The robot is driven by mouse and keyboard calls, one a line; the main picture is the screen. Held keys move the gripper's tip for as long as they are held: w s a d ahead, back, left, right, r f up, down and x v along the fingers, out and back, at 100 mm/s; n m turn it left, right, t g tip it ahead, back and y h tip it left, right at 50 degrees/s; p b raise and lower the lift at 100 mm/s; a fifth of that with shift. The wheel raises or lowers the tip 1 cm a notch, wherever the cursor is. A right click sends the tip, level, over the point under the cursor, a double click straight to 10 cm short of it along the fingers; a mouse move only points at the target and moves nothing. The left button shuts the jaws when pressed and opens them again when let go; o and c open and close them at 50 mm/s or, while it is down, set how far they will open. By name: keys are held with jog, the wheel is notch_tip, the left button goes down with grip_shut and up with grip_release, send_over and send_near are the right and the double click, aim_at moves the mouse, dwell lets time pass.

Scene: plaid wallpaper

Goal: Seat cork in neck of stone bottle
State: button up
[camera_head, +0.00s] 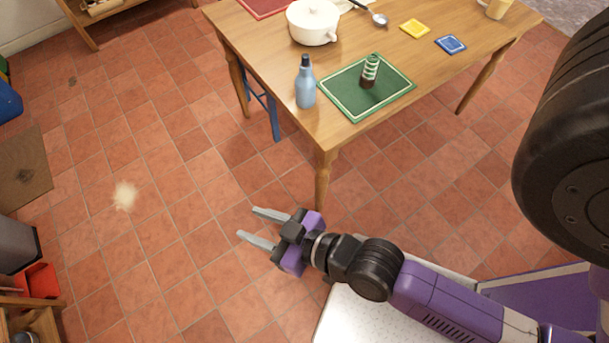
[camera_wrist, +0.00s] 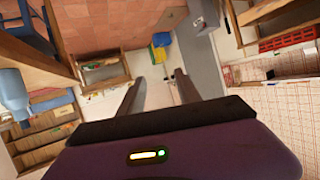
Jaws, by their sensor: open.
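A blue-grey bottle (camera_head: 305,88) with a dark neck stands upright near the table's left front edge. A blue bottle shape also shows at the left edge of the wrist view (camera_wrist: 12,95). A small upright piece (camera_head: 370,70), striped green and white with a dark brown lower end, stands on a green mat (camera_head: 343,105) right of the bottle. I cannot tell for sure whether it is the cork; no other cork is clear. My gripper (camera_head: 248,223) is open and empty over the floor, in front of and left of the table. The wrist view shows its two fingers apart (camera_wrist: 160,77).

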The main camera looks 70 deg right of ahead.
jog(key=s+d+r+n+t, duration=0.1)
jog(key=s+d+r, duration=0.3)
jog(key=s+r, duration=0.5)
jog(key=v, duration=0.4)
jog(key=shift+f, duration=0.3)
